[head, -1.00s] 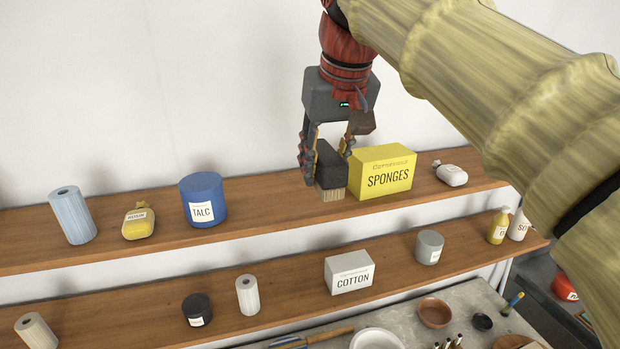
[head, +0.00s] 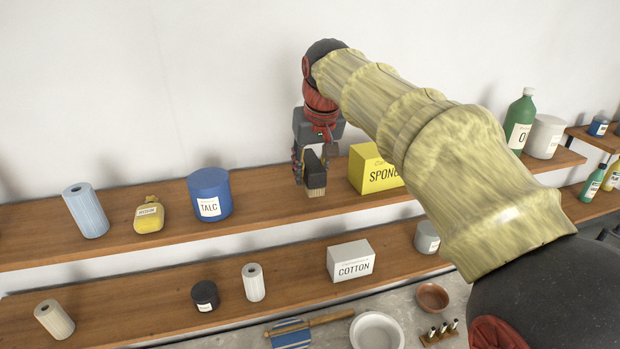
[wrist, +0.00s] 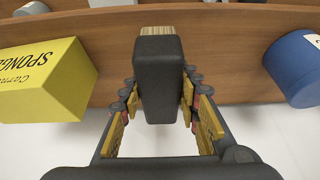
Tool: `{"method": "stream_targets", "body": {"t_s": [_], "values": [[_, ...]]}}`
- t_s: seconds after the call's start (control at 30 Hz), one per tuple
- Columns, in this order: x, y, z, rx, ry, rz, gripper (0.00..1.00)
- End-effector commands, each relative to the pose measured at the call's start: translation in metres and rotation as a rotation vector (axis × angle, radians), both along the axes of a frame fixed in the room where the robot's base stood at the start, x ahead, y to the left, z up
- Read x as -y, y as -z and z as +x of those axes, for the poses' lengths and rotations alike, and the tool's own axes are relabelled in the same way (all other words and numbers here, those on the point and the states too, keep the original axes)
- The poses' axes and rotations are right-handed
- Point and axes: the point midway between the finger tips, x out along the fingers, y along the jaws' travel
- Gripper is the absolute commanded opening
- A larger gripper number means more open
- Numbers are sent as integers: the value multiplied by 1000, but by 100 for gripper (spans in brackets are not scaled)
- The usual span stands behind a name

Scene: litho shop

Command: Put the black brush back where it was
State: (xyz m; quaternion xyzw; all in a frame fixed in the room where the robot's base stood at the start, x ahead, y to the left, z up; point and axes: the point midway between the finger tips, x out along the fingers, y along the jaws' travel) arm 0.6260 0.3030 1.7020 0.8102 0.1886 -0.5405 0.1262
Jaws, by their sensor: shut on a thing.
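The black brush (head: 315,172) has a dark block body and pale bristles at its lower end. My gripper (head: 313,165) is shut on its body and holds it upright at the upper shelf (head: 270,205), between the blue talc tub (head: 210,194) and the yellow sponges box (head: 372,170). In the wrist view the brush (wrist: 160,80) sits between the two fingers, bristles pointing to the shelf (wrist: 220,50). I cannot tell whether the bristles touch the wood.
A green bottle (head: 519,120) stands at right. The lower shelf below holds a white cotton box (head: 350,261). Bare shelf lies between talc tub and sponges box.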

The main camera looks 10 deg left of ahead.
Motion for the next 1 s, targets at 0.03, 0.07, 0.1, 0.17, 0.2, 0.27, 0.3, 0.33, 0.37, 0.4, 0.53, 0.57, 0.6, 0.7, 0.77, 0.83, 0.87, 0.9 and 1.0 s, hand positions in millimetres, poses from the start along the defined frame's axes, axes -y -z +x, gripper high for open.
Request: {"method": "stream_targets", "body": {"t_s": [0.03, 0.07, 0.1, 0.17, 0.2, 0.27, 0.3, 0.33, 0.37, 0.4, 0.53, 0.57, 0.6, 0.7, 0.77, 0.83, 0.87, 0.9, 1.0], "values": [[-2, 6, 4, -4, 0, -2, 9], [-2, 10, 4, -4, 0, -2, 9], [-1, 16, 4, -4, 0, -2, 9], [-1, 23, 3, -3, 0, -1, 9], [-1, 27, 3, -3, 0, -1, 9], [-1, 32, 4, -1, 0, 0, 9], [-1, 34, 4, 0, 0, 0, 9], [-2, 34, 4, 0, 0, 0, 9], [-2, 35, 4, 0, 0, 0, 9], [-2, 35, 4, 0, 0, 0, 9], [-2, 36, 4, 0, 0, 0, 9], [-2, 36, 4, 0, 0, 0, 9], [-2, 37, 4, -1, 0, 0, 9], [-2, 38, 4, -1, 0, 0, 35], [-2, 38, 4, -1, 0, 0, 39], [-2, 38, 4, -1, 0, 0, 43], [-2, 38, 4, -1, 0, 0, 44], [-2, 38, 4, -1, 0, 0, 47], [-2, 38, 4, -1, 0, 0, 51]]}}
